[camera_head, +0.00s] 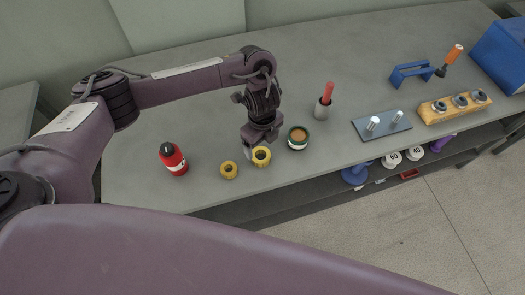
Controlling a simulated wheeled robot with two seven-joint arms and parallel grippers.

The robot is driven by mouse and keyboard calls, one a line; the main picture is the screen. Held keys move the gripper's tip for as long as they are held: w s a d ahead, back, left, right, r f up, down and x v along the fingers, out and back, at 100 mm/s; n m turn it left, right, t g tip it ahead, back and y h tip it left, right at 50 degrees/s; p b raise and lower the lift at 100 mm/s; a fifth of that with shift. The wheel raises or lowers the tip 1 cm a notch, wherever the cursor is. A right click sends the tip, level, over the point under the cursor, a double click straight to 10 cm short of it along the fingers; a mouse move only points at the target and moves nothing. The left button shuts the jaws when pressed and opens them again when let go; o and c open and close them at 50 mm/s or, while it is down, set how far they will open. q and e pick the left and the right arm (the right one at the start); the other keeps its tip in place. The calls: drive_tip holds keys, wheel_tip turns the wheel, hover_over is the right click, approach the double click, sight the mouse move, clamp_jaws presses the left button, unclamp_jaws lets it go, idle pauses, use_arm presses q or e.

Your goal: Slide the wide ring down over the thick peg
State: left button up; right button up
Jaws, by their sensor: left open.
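Two yellow rings lie on the grey bench: a larger one, which looks like the wide ring (262,156), and a smaller ring (229,171) to its left. My left gripper (255,146) points down right at the larger ring and partly covers its back left side. Its jaws are open; I cannot tell whether they touch the ring. A dark plate (385,130) further right carries two upright pale pegs. The left one, the thick peg (373,124), looks thicker than the thin peg (397,116). Both pegs are bare. My right gripper is out of view.
A green-rimmed round tin (298,138) stands just right of the larger ring. A red bottle (173,159) is at left. A grey cup with a red stick (324,102), a blue frame (411,74) and a wooden block (455,107) stand further right. Bench is clear between tin and plate.

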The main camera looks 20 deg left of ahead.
sight(261, 158)
use_arm(q)
drive_tip(key=shift+s+a+f, duration=0.1)
drive_tip(key=shift+s+f, duration=0.1)
drive_tip(key=shift+f, duration=0.3)
drive_tip(key=shift+s+f, duration=0.2)
drive_tip(key=shift+f, duration=0.25)
drive_tip(key=shift+a+f+b, duration=0.1)
drive_tip(key=shift+f+b, duration=0.35)
drive_tip(key=shift+f, duration=0.3)
drive_tip(key=shift+w+f+b, duration=0.15)
drive_tip(key=shift+f+b, duration=0.1)
drive_tip(key=shift+f, duration=0.35)
drive_tip(key=shift+w+f+b, duration=0.15)
drive_tip(key=shift+f+b, duration=0.05)
drive_tip(key=shift+f, duration=0.35)
drive_tip(key=c, duration=0.8)
drive_tip(key=shift+r, duration=0.1)
drive_tip(key=c, duration=0.3)
drive_tip(key=shift+c, duration=0.2)
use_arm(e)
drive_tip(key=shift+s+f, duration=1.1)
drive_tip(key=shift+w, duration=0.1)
